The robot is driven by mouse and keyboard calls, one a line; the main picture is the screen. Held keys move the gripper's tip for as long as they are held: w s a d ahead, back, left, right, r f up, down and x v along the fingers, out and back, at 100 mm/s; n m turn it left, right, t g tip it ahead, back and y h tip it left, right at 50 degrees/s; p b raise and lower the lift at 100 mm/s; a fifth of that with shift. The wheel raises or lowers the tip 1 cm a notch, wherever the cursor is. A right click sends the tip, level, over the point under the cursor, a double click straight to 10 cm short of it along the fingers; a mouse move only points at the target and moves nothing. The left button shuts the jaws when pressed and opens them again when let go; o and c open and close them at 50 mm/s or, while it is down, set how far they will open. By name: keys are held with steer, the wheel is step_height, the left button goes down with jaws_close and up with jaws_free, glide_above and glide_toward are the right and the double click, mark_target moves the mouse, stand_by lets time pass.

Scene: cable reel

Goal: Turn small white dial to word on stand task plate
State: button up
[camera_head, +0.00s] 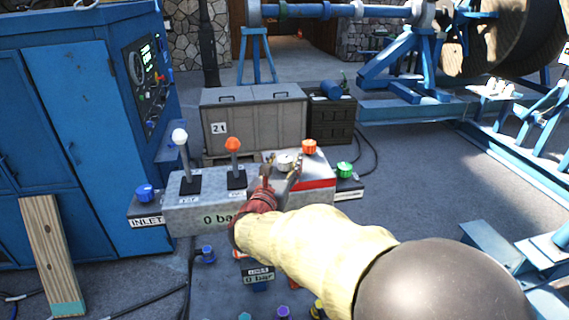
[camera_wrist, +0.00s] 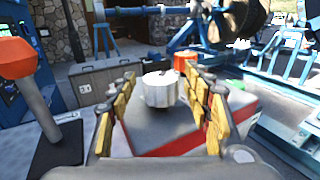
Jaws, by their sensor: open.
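The small white dial (camera_head: 285,162) sits on top of a grey box with a red stripe, at the right end of the control stand (camera_head: 206,212). In the wrist view the white dial (camera_wrist: 160,89) is ribbed and stands upright between and beyond my fingers. My gripper (camera_head: 281,170) is open, one yellow-padded finger on each side of the dial. It also shows in the wrist view (camera_wrist: 165,100), with gaps between the fingers and the dial. I cannot read any word on a task plate beside the dial.
An orange knob (camera_head: 309,147) is close behind the dial, and a green knob (camera_head: 344,169) is to the right. An orange-topped lever (camera_head: 233,146) and a white-topped lever (camera_head: 180,137) stand to the left. A blue cabinet (camera_head: 80,130) is at the far left.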

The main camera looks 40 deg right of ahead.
steer(key=shift+w+d, duration=0.15)
steer(key=shift+d, duration=0.1)
steer(key=shift+c, duration=0.5)
steer(key=c, duration=1.1)
steer(key=shift+a, duration=0.1)
steer(key=m+g+h+p, duration=0.1)
steer(key=m+g, duration=0.1)
steer(key=g, duration=0.1)
steer(key=m+g+h+p, duration=0.1)
steer(key=m+g+p, duration=0.1)
steer(key=g, duration=0.1)
steer(key=shift+w+r+p, duration=0.1)
steer(key=shift+p, duration=0.2)
steer(key=m+g+p, duration=0.2)
steer(key=g, duration=0.1)
steer(key=m+g+p, duration=0.2)
steer(key=g, duration=0.2)
steer(key=shift+m, duration=0.4)
steer(key=shift+g, duration=0.3)
